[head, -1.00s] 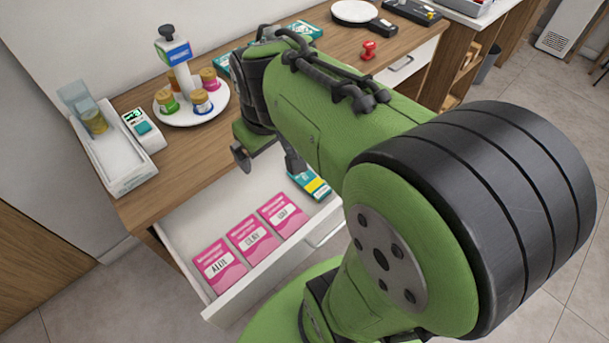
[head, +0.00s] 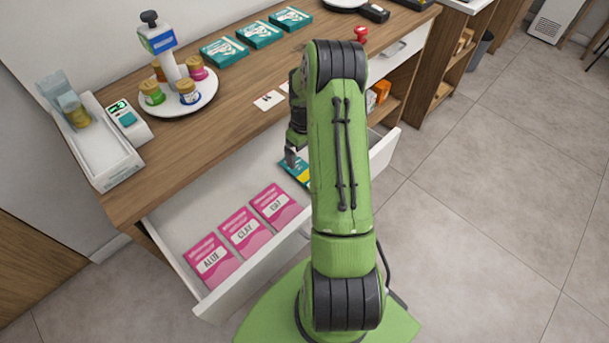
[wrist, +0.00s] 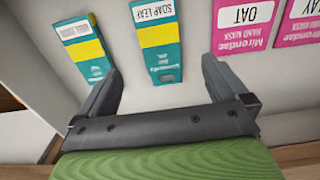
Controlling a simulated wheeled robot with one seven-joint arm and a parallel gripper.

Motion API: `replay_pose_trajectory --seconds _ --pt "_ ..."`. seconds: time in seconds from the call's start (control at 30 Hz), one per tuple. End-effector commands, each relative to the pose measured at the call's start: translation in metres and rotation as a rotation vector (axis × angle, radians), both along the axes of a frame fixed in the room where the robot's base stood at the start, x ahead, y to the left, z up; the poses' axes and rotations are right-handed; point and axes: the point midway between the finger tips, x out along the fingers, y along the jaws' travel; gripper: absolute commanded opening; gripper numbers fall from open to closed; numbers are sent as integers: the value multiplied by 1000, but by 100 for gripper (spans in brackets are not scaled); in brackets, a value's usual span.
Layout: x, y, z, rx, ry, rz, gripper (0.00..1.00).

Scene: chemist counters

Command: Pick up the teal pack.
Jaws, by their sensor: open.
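Two teal packs with yellow bands lie flat in the open drawer. In the wrist view, the one marked SOAP LEAF (wrist: 157,62) appears between my fingertips, and the other teal pack (wrist: 83,52) is to its left, partly overlapped by my left finger. In the head view a teal and yellow pack (head: 294,168) shows partly behind my arm. My gripper (wrist: 160,66) is open and empty, pointing down over the drawer. Its height above the packs is hard to tell. In the head view it shows only partly beside my arm (head: 291,157).
Pink packs (head: 243,231) lie in the drawer (head: 190,208) left of my gripper. On the counter are several teal boxes (head: 260,34), a round white stand (head: 206,97) with jars, a white tray (head: 105,145), a small device (head: 128,120) and a red stamp (head: 360,34).

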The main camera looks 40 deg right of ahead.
Motion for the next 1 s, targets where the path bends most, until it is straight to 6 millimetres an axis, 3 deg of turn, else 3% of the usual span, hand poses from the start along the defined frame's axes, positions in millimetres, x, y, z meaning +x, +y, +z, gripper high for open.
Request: replay_pose_trajectory --seconds 0.03,0.1,0.27,0.5,0.77,1.0 --pt "-1 1 -16 3 3 -1 100" --pt "-1 0 -30 2 2 -1 100" --pt "-1 0 -47 1 1 0 100" --pt "-2 0 -90 1 1 -1 100" --pt "-2 0 -94 -1 -1 0 100" --pt "-2 0 -93 -1 -1 -1 65"
